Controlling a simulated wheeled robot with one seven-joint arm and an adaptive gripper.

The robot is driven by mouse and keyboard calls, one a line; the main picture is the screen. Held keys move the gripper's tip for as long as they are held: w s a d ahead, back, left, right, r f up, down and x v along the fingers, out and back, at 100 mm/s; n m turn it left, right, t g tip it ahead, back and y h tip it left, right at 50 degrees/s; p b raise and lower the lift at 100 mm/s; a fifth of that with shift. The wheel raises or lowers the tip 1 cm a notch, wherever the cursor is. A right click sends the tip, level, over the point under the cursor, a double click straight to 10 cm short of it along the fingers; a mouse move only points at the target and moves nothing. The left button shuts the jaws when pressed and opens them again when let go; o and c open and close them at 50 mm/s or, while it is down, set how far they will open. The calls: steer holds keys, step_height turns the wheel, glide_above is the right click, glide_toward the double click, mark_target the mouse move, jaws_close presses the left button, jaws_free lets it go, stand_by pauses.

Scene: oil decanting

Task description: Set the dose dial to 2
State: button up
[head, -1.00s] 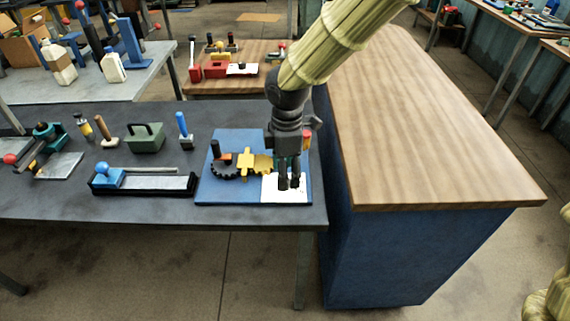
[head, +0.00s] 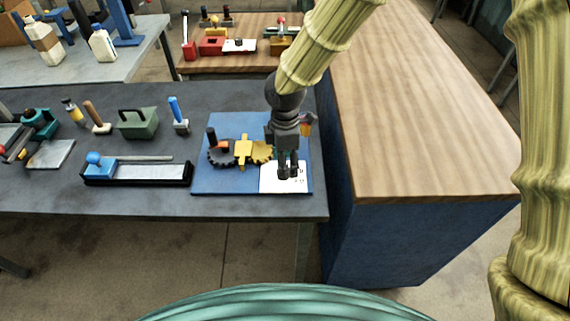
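A blue board (head: 215,184) on the dark table carries a black gear (head: 221,155), a gold gear (head: 261,151) and a white plate (head: 298,183) with small dark marks. The marks are too small to read. No dose dial can be made out clearly; one may be hidden by my gripper. My gripper (head: 288,172) points down over the white plate, in front of its upper middle. Its two dark fingers are close together. I cannot tell whether they touch the plate or hold anything. An orange and grey part shows just right of my wrist.
Left on the dark table (head: 110,209) are a sharpening-block-like tray (head: 136,172), a green box (head: 138,122) and a blue-handled tool (head: 178,115). A wood-topped blue cabinet (head: 420,130) stands close on the right, its top clear. Another wooden table with red items is behind.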

steer(key=shift+f, duration=1.3)
steer(key=c, duration=1)
steer(key=shift+c, duration=0.2)
steer(key=shift+m, duration=0.3)
steer(key=m+p, duration=0.1)
steer(key=m, duration=0.4)
steer(key=shift+s+p, duration=0.1)
steer(key=shift+p, duration=0.2)
steer(key=m+p, duration=0.1)
steer(key=m, duration=0.5)
steer(key=shift+a, duration=0.1)
